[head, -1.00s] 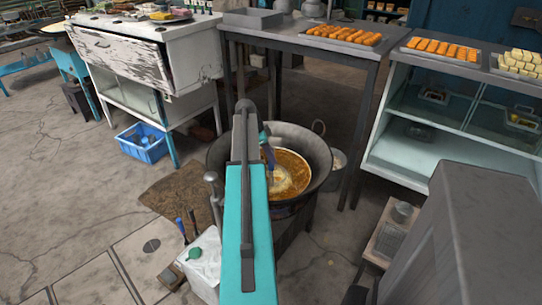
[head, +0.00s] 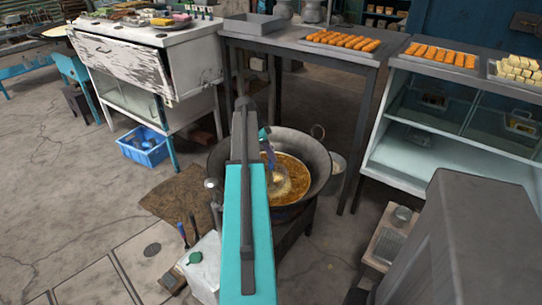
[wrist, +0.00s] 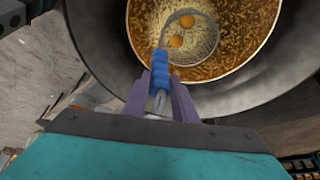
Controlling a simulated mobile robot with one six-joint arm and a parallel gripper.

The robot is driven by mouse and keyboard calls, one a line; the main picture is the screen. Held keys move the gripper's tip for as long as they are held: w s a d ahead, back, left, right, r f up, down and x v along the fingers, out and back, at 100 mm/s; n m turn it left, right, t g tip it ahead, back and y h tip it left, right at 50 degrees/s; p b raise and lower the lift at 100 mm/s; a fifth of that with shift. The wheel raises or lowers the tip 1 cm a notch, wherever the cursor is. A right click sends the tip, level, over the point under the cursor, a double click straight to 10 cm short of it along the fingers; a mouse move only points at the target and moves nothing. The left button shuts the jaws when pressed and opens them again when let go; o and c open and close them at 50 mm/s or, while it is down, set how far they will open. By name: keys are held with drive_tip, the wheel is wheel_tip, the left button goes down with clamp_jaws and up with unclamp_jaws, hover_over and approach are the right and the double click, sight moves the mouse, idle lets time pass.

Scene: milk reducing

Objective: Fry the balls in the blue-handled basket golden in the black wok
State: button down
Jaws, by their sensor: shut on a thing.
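The black wok (head: 318,155) stands on a low stove and holds brown, bubbling oil (head: 297,207). It also fills the top of the wrist view (wrist: 258,95). My gripper (wrist: 160,84) is shut on the blue handle (wrist: 159,66) of the wire basket (wrist: 208,48). The basket is over or in the oil within the wok; its exact depth is unclear. Two orange-golden balls (wrist: 177,41) (wrist: 187,20) lie in the basket. In the head view the basket (head: 280,184) is small and partly hidden by my arm and gripper (head: 267,148).
A metal table (head: 290,39) with a tray of orange fried sticks (head: 343,39) stands behind the wok. A shelf unit (head: 410,155) is at right. A white cabinet (head: 130,60) and blue crate (head: 143,146) are at left. A white box (head: 205,262) stands near the wok.

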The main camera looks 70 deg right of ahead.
wheel_tip(320, 180, up, 15)
drive_tip(key=p, duration=0.7)
idle(1.1)
drive_tip(key=shift+r, duration=0.2)
idle(1.6)
wheel_tip(320, 180, up, 4)
drive_tip(key=shift+f+p, duration=0.1)
drive_tip(key=shift+p, duration=0.85)
drive_tip(key=shift+w, duration=0.1)
